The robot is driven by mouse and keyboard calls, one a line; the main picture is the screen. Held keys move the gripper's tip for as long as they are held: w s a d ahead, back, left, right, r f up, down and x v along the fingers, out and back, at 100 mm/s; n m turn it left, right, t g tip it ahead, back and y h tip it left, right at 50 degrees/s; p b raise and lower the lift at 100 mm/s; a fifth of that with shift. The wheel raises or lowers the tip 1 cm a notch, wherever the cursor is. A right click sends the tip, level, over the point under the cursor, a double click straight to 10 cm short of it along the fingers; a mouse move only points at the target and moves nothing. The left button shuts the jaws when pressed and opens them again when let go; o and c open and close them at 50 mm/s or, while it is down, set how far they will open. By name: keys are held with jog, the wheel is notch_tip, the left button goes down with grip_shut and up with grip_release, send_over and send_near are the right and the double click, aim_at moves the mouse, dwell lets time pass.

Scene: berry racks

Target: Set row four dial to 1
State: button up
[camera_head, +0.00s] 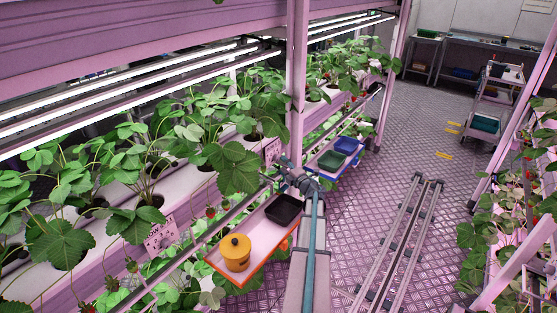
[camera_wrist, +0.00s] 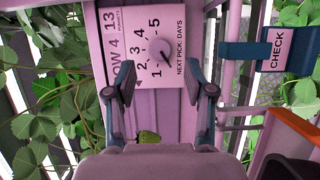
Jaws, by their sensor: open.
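The row 4 plate (camera_wrist: 122,45) is in the upper middle of the wrist view, turned sideways. A small dark mark (camera_wrist: 165,57) shows beside the numbers; I cannot tell which number the dial points to. My gripper (camera_wrist: 160,92) is open and empty, its two fingers spread below and either side of the dial area, apart from it. In the head view, a pink plate (camera_head: 272,152) hangs on the rack near my arm's end; its writing is too small to read.
Another plate (camera_head: 160,237) hangs nearer.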

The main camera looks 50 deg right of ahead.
aim_at(278, 159)
jog(key=shift+p+x, duration=0.6)
jog(key=shift+x, duration=1.8)
grip_shut()
jog(key=shift+r+p, duration=0.1)
jog(key=shift+p, duration=0.35)
